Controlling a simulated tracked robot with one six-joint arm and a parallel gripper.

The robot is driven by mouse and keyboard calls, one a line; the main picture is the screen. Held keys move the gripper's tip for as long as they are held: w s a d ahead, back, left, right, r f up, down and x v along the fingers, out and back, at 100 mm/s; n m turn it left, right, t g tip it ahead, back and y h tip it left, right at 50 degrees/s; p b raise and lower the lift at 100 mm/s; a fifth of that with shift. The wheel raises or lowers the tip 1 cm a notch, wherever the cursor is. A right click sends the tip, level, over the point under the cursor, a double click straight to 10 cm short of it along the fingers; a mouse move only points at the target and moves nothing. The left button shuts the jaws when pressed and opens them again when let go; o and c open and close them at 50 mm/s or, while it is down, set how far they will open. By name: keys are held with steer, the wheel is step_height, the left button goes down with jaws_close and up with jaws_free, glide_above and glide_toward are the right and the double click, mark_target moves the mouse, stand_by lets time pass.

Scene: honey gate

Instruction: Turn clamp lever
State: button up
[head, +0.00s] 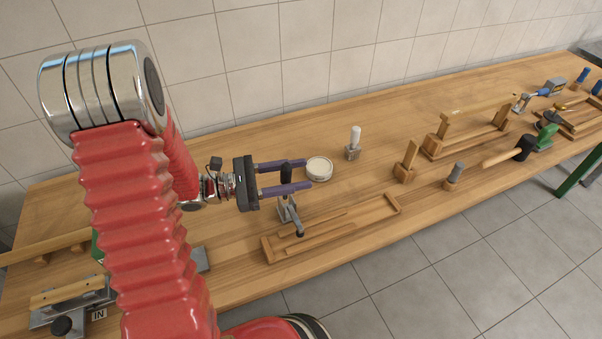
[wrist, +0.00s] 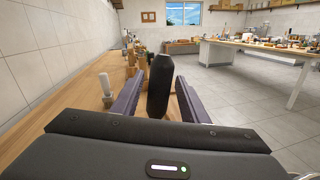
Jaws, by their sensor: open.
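The clamp (head: 287,207) stands on the wooden bench, with a grey metal body and an upright lever with a black grip (head: 287,172). My gripper (head: 306,174) reaches in from the left at the height of the grip. Its two purple fingers are open, one on each side of the grip. In the wrist view the black grip (wrist: 160,88) stands upright between the fingers (wrist: 160,76), with a gap visible on both sides. The lower part of the clamp is hidden in the wrist view.
A round white-topped jar (head: 319,168) stands just beyond the fingertips, with a white-handled tool (head: 354,143) farther back. A low wooden tray (head: 268,250) lies in front of the clamp. Wooden racks and a mallet (head: 525,147) are to the right. The tiled wall runs behind the bench.

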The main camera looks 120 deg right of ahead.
steer(key=shift+v, duration=3)
